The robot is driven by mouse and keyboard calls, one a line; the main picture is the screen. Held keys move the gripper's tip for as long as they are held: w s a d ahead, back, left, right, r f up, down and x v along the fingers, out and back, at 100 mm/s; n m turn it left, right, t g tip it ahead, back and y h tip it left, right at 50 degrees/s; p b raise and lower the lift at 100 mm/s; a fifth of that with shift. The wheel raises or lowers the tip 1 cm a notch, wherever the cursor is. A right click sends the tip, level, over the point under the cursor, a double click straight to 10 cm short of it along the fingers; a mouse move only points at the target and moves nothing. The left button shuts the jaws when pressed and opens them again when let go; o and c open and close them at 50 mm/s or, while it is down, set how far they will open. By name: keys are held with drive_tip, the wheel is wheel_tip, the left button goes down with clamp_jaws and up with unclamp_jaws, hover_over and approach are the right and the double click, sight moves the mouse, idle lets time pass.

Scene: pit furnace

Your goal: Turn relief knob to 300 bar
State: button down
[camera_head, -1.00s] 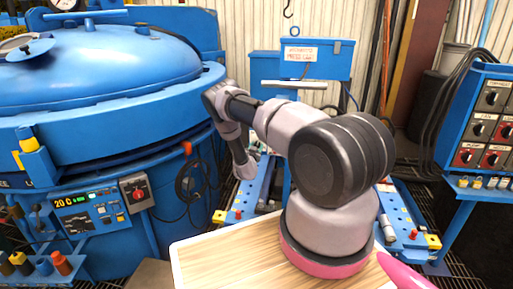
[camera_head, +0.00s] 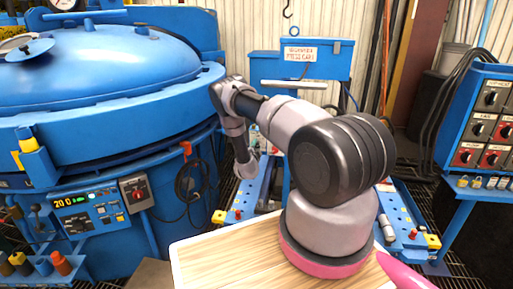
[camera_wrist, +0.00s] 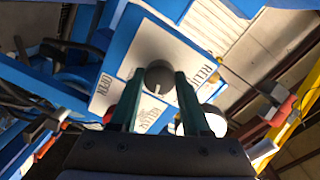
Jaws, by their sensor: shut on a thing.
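The relief knob (camera_wrist: 158,72) is a round grey knob with a light pointer mark, on a blue and white panel (camera_wrist: 130,48) in the wrist view. My gripper (camera_wrist: 159,84) has its two dark green fingers on either side of the knob, closed on it. White labels around it read "RELIEF" and "OPEN", seen tilted; part of the lettering is hidden by the fingers. No bar reading is legible. In the head view my arm reaches down to the blue press cart (camera_head: 303,65), and the knob and fingers cannot be made out there.
A large blue furnace vessel (camera_head: 110,75) stands at left with a control panel (camera_head: 88,208) showing a lit display. A blue switch box (camera_head: 490,125) stands at right with cables. A wooden board (camera_head: 215,262) lies in front. In the wrist view, red and yellow parts (camera_wrist: 285,110) lie at right.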

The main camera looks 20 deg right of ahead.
drive_tip(key=m, duration=0.4)
drive_tip(key=shift+s+d+f+m, duration=0.1)
drive_tip(key=shift+d+m, duration=0.05)
drive_tip(key=shift+m, duration=0.15)
drive_tip(key=m, duration=0.4)
drive_tip(key=shift+f, duration=0.1)
drive_tip(key=shift+m, duration=0.4)
drive_tip(key=shift+c, duration=1.9)
unclamp_jaws()
drive_tip(key=v, duration=1.1)
drive_tip(key=shift+d, duration=0.1)
